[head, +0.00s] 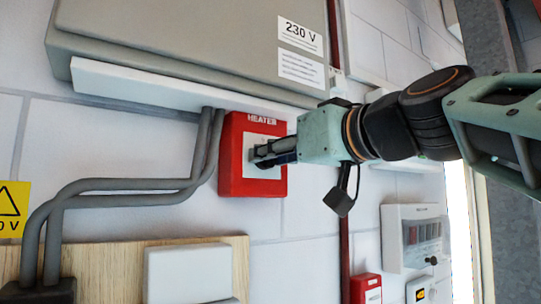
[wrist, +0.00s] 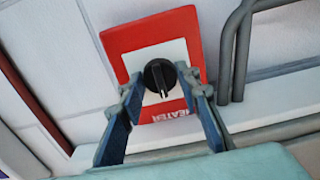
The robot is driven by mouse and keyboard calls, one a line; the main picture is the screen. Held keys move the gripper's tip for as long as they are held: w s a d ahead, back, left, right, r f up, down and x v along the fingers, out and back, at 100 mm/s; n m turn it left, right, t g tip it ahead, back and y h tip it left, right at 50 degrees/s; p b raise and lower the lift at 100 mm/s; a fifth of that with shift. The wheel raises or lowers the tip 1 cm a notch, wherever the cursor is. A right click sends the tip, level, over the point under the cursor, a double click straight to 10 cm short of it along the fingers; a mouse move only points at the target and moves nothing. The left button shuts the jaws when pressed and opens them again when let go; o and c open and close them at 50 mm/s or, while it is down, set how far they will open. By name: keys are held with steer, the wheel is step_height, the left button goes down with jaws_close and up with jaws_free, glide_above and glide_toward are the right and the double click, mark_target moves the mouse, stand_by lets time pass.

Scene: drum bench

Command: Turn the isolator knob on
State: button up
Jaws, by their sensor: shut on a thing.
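The isolator is a red box labelled HEATER (head: 231,180) with a white centre plate, fixed to the wall in the head view. It appears upside down in the wrist view (wrist: 122,42). Its round black knob (wrist: 160,77) has a raised grip ridge that runs nearly up and down in the wrist picture. My gripper (head: 258,156) reaches the box from the right, with its fingers at the white plate. In the wrist view its two blue-grey fingers stand either side of the knob, and it is shut on the knob. The fingers mostly hide the knob in the head view.
A grey cabinet marked 230 V (head: 190,40) hangs just above the box. Grey conduits (head: 130,185) run close on its left. A red pipe (head: 345,235) and a white panel with switches (head: 408,236) are to the right. A wooden board (head: 120,262) is below left.

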steer(key=shift+m, duration=8.7)
steer(key=o, duration=1.2)
steer(key=shift+s+d, duration=0.1)
